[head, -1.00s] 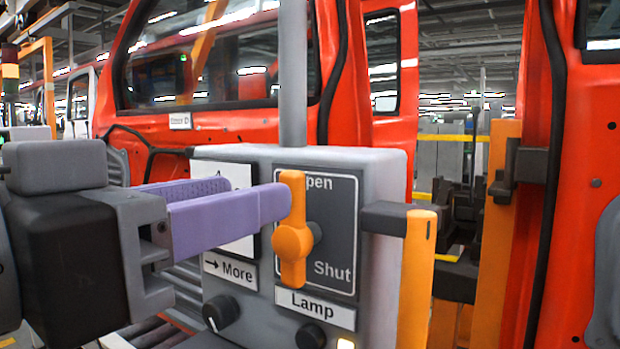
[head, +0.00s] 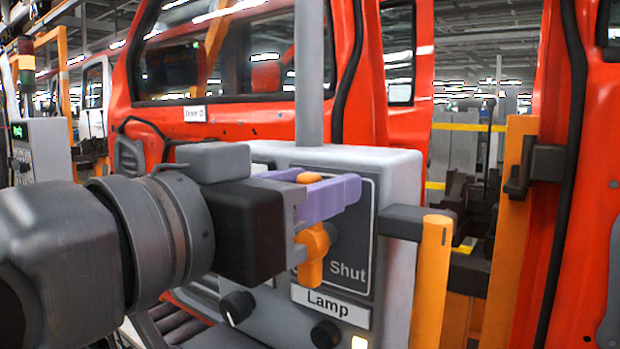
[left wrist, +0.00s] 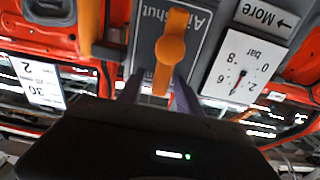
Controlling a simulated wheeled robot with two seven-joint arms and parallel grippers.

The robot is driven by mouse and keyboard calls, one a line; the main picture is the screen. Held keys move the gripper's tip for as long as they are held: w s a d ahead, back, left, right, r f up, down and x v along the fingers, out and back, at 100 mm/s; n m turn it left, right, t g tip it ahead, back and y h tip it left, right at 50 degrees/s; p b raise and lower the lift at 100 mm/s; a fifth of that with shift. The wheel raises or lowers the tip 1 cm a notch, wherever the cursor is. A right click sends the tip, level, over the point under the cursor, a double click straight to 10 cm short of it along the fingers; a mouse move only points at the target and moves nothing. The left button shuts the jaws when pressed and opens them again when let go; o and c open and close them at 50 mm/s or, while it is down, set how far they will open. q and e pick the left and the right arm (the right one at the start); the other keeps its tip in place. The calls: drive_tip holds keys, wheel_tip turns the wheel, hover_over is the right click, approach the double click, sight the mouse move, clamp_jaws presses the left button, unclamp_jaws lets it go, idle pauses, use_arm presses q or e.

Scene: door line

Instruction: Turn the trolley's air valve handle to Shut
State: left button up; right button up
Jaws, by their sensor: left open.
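The orange valve handle (head: 313,240) stands about upright on a dark plate (head: 365,225) on the grey trolley box. "Shut" is readable at the plate's lower right; the plate's top is hidden behind my fingers. My left gripper (head: 318,190) is open, its purple fingers on either side of the handle's upper end, whose tip shows above the front finger. In the left wrist view, upside down, the handle (left wrist: 171,48) reaches in between the two fingers of my left gripper (left wrist: 158,92). I cannot tell whether they touch it. My right gripper is out of view.
Below the plate are a "Lamp" label (head: 330,306) and black knobs (head: 237,307). A pressure gauge (left wrist: 240,75) shows beside the plate in the left wrist view. An orange post (head: 431,285) on a dark bracket stands close right of the box. Red vehicle bodies surround it.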

use_arm(q)
drive_tip(key=shift+c, duration=0.4)
clamp_jaws()
